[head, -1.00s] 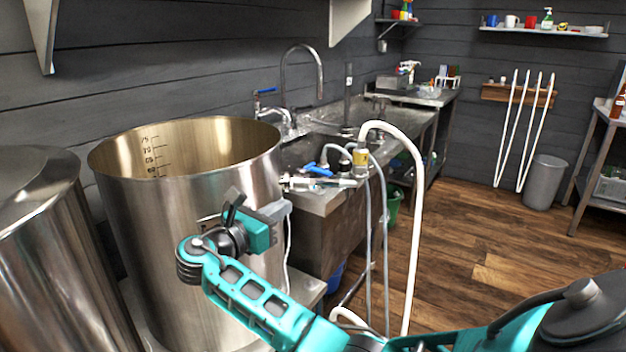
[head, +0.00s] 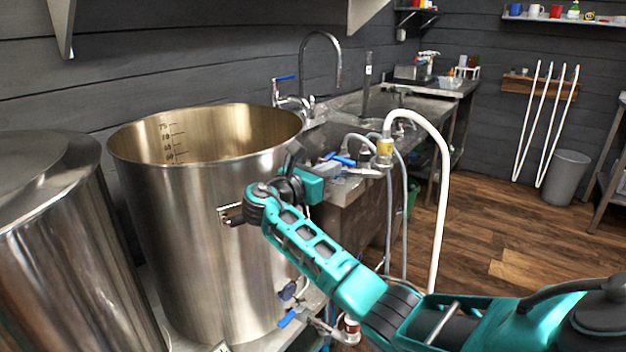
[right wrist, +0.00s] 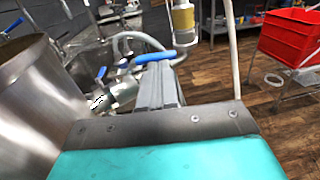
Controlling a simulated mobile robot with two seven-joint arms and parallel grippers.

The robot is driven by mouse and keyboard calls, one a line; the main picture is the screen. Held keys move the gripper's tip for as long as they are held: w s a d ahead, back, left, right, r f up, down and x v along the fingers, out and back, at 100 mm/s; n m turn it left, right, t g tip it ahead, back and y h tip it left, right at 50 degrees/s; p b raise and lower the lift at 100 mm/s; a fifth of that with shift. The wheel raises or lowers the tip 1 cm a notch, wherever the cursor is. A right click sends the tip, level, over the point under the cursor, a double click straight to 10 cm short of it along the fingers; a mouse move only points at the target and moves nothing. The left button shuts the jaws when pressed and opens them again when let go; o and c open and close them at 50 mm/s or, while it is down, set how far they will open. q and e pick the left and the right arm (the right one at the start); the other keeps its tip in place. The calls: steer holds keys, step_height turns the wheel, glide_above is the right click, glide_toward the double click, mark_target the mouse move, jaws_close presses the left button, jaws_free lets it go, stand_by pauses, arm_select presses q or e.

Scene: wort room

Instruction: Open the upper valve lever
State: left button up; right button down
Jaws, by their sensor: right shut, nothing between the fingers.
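The upper valve lever (head: 344,160) is a blue handle on metal fittings at the sink's near edge, beside the large steel kettle. It also shows in the right wrist view (right wrist: 155,57), just beyond my fingertips. My right gripper (head: 322,176) is near the lever's near left side; its grey fingers (right wrist: 158,78) are shut and empty. I cannot tell whether they touch the lever. A lower blue valve lever (head: 287,318) is near the kettle's foot. My left gripper is not in view.
The steel kettle (head: 200,220) stands left of my right arm. A white hose (head: 442,200) loops down from a fitting with a yellow band (head: 385,147). The sink (head: 345,125) and tap (head: 310,60) are behind. A red crate (right wrist: 292,35) stands at right. Wooden floor is open at right.

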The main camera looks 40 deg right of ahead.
steer(key=shift+w+d, duration=0.2)
steer(key=shift+d, duration=0.75)
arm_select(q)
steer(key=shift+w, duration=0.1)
